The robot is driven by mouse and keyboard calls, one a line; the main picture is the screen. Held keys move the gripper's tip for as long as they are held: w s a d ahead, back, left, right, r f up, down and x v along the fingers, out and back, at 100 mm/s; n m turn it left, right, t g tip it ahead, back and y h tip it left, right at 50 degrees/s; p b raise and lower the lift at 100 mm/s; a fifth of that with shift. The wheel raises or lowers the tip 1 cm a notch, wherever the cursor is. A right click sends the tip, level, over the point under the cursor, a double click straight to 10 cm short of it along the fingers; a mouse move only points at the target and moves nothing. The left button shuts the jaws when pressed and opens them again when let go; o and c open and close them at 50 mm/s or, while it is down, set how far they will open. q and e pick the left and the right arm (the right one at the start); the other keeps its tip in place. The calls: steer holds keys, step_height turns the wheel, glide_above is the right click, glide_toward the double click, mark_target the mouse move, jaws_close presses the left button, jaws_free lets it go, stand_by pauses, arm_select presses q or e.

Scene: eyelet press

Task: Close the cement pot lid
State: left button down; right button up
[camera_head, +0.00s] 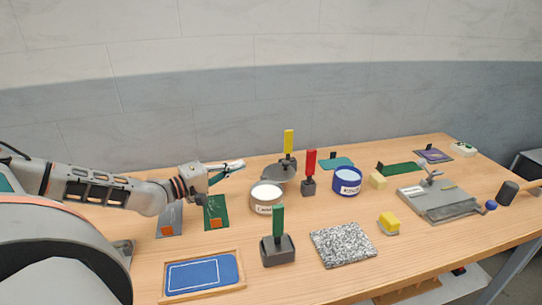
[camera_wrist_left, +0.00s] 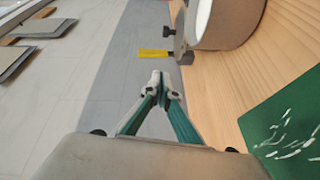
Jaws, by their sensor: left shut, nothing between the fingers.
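In the left wrist view the pot (camera_wrist_left: 232,28) shows at the top right, cut off by the frame edge. My left gripper (camera_head: 241,164) is shut and empty, to the left of the dark disc and above the table. Its closed fingertips (camera_wrist_left: 160,82) are apart from the pot. My right gripper is not in view.
A yellow-handled tool (camera_head: 289,142) stands behind the disc, a red-handled one (camera_head: 310,165) right of the pot, and a green-handled one (camera_head: 278,225) in front. A blue pot (camera_head: 347,181) is farther right. A green card (camera_head: 216,212) lies below my left wrist.

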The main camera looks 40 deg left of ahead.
mark_target(273, 170)
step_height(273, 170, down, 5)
steer(key=b, duration=0.4)
arm_select(q)
steer(key=p+x, duration=0.1)
steer(key=x, duration=0.2)
steer(key=d+p+x, duration=0.1)
steer(key=x, duration=0.3)
steer(key=d+p+x, duration=0.1)
steer(key=p+x, duration=0.1)
steer(key=x, duration=0.1)
steer(key=shift+d+r, duration=0.25)
steer(key=shift+d+f+p, duration=0.4)
steer(key=shift+d+p, duration=0.25)
steer(key=shift+p, duration=0.05)
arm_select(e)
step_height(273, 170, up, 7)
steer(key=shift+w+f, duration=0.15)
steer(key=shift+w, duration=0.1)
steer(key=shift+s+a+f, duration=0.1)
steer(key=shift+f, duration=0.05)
